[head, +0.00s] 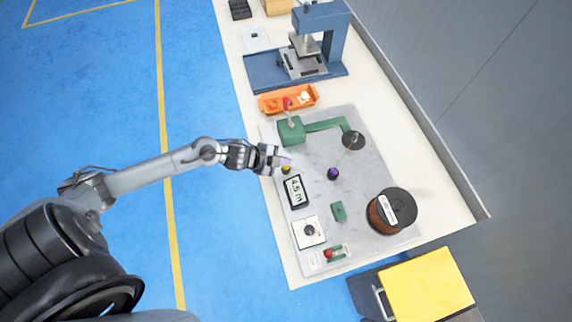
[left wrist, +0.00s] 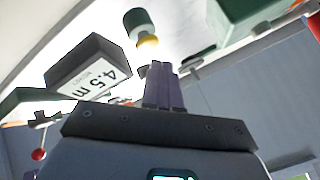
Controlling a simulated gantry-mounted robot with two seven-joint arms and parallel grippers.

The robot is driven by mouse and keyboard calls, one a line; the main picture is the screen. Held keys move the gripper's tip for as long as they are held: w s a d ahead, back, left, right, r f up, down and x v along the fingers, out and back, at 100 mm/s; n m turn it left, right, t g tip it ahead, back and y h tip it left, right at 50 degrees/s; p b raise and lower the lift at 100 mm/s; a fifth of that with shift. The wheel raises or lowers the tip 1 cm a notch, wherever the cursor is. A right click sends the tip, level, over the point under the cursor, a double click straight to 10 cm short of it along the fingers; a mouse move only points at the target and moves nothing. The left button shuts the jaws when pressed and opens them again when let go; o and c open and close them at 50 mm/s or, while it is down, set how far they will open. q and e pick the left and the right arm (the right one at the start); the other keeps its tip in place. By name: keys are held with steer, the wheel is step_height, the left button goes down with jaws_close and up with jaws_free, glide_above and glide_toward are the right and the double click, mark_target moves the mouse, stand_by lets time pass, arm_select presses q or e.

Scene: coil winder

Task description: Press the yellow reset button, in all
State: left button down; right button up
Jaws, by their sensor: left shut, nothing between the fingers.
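The yellow reset button (head: 286,170) is small and sits on the grey plate (head: 365,150), just above the length display in the head view. In the left wrist view the yellow button (left wrist: 148,41) shows at the end of a dark green cylindrical housing (left wrist: 138,20). My left gripper (head: 285,162) is shut and empty, its fingertips right by the button and partly covering it. In the left wrist view the closed fingers (left wrist: 161,72) point at the button with a small gap seen between them; I cannot tell if they touch. My right gripper is not in view.
The display (head: 295,191) reads 4.5 m. A green winder body (head: 291,131) with an arm stands behind the button. A dial box (head: 309,231), a red-knobbed lever (head: 328,254), a wire spool (head: 385,213), an orange tray (head: 289,100) and a blue press (head: 325,45) stand around.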

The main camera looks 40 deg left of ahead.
arm_select(q)
steer(key=shift+f, duration=0.45)
stand_by(0.4)
steer(key=shift+f+b, duration=0.3)
steer(key=shift+f, duration=0.2)
stand_by(0.6)
steer(key=shift+r+p, duration=0.95)
steer(key=shift+p, duration=0.1)
steer(key=shift+r, duration=0.1)
step_height(320, 180, up, 5)
steer(key=p, duration=0.5)
stand_by(0.6)
